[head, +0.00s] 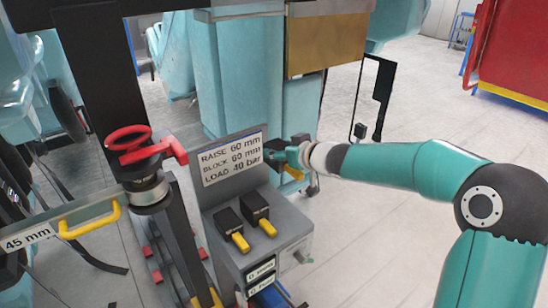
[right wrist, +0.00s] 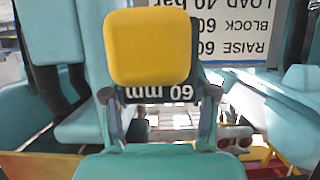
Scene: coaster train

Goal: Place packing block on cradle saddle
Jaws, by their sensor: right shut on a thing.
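In the right wrist view my right gripper (right wrist: 160,96) is shut on a packing block (right wrist: 158,92), with one finger on each side. The block has a dark face marked 60 mm, upside down there, and a large yellow handle (right wrist: 150,46). I cannot make out the cradle saddle for certain in either view. My left gripper is not in view.
A grey console (head: 262,250) with yellow-tipped levers stands before the right gripper. Its sign (head: 231,158) reads raise 60, block 60, load 40 bar. A red handwheel (head: 130,143) and a 45 mm bar with a yellow handle (head: 90,224) are at left. Floor at right is partly clear.

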